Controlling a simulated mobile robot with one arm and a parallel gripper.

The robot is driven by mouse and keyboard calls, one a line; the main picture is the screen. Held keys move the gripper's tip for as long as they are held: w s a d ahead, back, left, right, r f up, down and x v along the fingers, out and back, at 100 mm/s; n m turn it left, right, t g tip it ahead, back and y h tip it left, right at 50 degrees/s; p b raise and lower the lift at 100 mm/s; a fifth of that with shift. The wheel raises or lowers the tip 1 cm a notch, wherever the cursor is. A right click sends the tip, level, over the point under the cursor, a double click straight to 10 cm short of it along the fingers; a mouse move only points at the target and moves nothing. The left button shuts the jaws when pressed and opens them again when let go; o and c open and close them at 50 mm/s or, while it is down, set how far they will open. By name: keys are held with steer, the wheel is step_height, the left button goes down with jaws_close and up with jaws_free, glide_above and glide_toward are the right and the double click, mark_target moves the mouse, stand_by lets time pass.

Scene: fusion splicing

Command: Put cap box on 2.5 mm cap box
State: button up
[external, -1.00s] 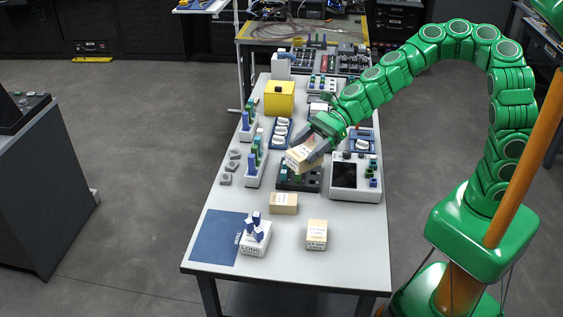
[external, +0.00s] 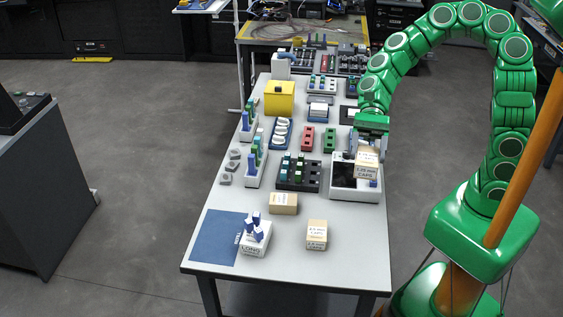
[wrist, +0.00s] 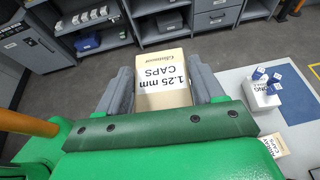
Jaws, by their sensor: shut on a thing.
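My gripper (external: 371,140) is shut on a tan cap box (external: 367,164), whose label reads 1.25 mm CAPS. In the wrist view the box (wrist: 162,80) sits between the two grey fingers. A box with a CAPS label (wrist: 270,147) shows at the lower right of the wrist view.
A third tan box (external: 284,203) lies behind and left of the front cap box. A white LONG holder (external: 254,240) with blue-topped pieces stands by a blue mat (external: 215,236). The device with a dark screen (external: 343,171) is beside the held box. The table's front right is clear.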

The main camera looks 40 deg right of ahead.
steer(key=shift+s+d+r+n+g+h, duration=0.15)
steer(key=shift+s+d+r+n+h, duration=0.1)
steer(key=shift+s+d, duration=0.15)
steer(key=shift+s+d+r+n+g+h, duration=0.15)
steer(key=shift+s+d+n+h, duration=0.1)
steer(key=shift+d, duration=0.2)
steer(key=shift+s+d+f, duration=0.1)
steer(key=shift+f, duration=0.1)
step_height(320, 180, down, 10)
glide_above(317, 228)
steer(key=f, duration=1)
steer(key=shift+s+d, duration=0.1)
steer(key=shift+d, duration=0.1)
steer(key=shift+a+f, duration=0.15)
steer(key=shift+f, duration=1.65)
steer(key=o, duration=1)
steer(key=shift+f, duration=0.1)
